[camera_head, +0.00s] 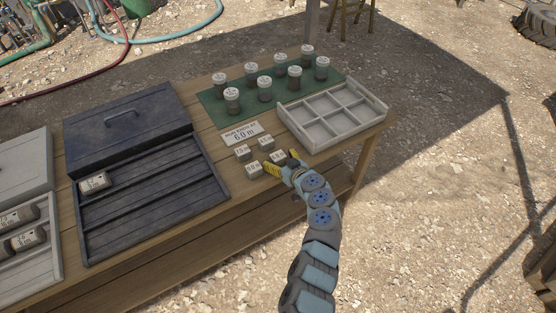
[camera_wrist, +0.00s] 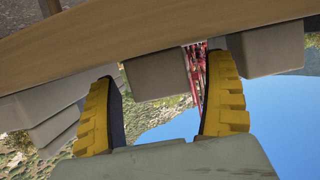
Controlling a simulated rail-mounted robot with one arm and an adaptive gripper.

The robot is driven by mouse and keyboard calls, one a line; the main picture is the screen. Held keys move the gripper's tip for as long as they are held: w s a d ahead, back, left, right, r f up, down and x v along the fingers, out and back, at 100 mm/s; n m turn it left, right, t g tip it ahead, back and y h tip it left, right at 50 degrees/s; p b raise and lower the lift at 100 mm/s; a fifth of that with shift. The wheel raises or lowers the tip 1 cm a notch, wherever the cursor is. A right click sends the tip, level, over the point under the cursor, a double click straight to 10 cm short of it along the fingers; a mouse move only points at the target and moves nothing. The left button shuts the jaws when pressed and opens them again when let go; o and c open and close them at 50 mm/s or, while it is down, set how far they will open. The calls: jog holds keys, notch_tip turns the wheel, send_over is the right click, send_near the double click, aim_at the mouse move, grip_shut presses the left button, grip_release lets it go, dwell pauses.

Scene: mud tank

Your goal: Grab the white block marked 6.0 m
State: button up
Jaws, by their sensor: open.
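Several small pale blocks with dark print stand in a group on the wooden table. One block (camera_head: 278,156) is nearest my gripper (camera_head: 281,162); its print is too small to read surely. The others are a front-left block (camera_head: 253,169), a back-left block (camera_head: 242,152) and a back-right block (camera_head: 265,142). My gripper is open, its yellow fingers on either side of the nearest block. In the wrist view, whose picture is upside down, a block (camera_wrist: 158,76) shows between the fingers, with clear gaps. Its marked face is hidden there.
A card (camera_head: 241,134) reading 6.0 m lies behind the blocks. A divided white tray (camera_head: 352,135) stands right of them. Several lidded jars stand on a green mat (camera_head: 215,106). A dark ribbed tray (camera_head: 150,217) is at left. Another block (camera_wrist: 266,49) sits close beside one finger.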

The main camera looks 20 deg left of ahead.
jog(key=shift+w+a+f, duration=0.15)
jog(key=shift+w+a, duration=0.2)
jog(key=shift+a, duration=0.05)
jog(key=c, duration=1.2)
